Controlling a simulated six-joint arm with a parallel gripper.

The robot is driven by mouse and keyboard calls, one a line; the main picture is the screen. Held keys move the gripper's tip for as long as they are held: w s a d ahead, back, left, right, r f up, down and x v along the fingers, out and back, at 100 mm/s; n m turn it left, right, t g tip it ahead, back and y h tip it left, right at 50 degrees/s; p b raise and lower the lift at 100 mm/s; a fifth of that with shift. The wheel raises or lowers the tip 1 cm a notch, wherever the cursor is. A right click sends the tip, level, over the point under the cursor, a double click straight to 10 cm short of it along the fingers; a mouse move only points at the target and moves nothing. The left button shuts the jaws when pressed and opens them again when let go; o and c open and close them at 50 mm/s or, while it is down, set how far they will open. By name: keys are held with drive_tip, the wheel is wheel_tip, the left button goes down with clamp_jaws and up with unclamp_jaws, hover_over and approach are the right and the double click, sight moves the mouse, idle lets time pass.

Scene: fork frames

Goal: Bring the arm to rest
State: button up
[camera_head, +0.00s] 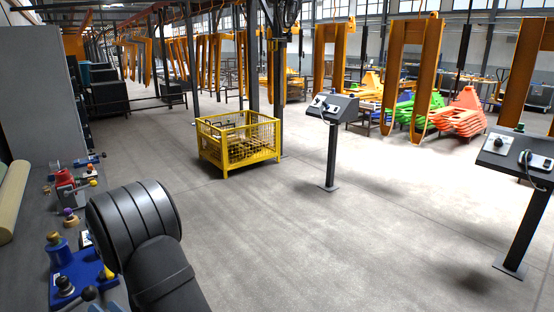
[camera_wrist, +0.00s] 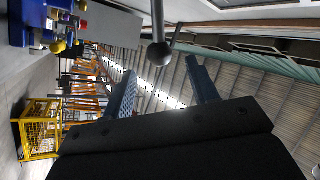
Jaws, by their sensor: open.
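My gripper (camera_wrist: 160,66) shows in the wrist view with its two blue-grey fingers spread apart. No object is held between them. A grey rod with a ball end (camera_wrist: 158,53) reaches down from the top of that view and appears between the fingertips; I cannot tell how far off it is. The view is turned on its side, with the roof of the hall beyond the fingers.
In the head view, a grey bench (camera_head: 32,262) with blue and red fixtures lies close beside my arm on the left. A yellow wire crate (camera_head: 238,142) and two control pedestals (camera_head: 332,150) stand on the floor. Open concrete floor lies between them.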

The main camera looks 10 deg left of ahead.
sight(90, 293)
drive_tip(key=x, duration=0.7)
idle(0.5)
drive_tip(key=shift+w+d+r+n+g+y, duration=0.1)
drive_tip(key=shift+w+r+n+g+y, duration=0.25)
drive_tip(key=shift+n+g, duration=0.25)
drive_tip(key=w+d+n+g+h, duration=0.3)
drive_tip(key=w+d+n+g, duration=0.1)
drive_tip(key=d+n+g, duration=0.45)
drive_tip(key=w+d+n+g+h, duration=0.4)
drive_tip(key=d+n+g, duration=0.3)
drive_tip(key=n, duration=0.3)
drive_tip(key=shift+m+y, duration=0.25)
drive_tip(key=x, duration=1.1)
drive_tip(key=f+x, duration=0.1)
drive_tip(key=x, duration=0.5)
drive_tip(key=shift+a, duration=0.4)
drive_tip(key=shift+f, duration=0.1)
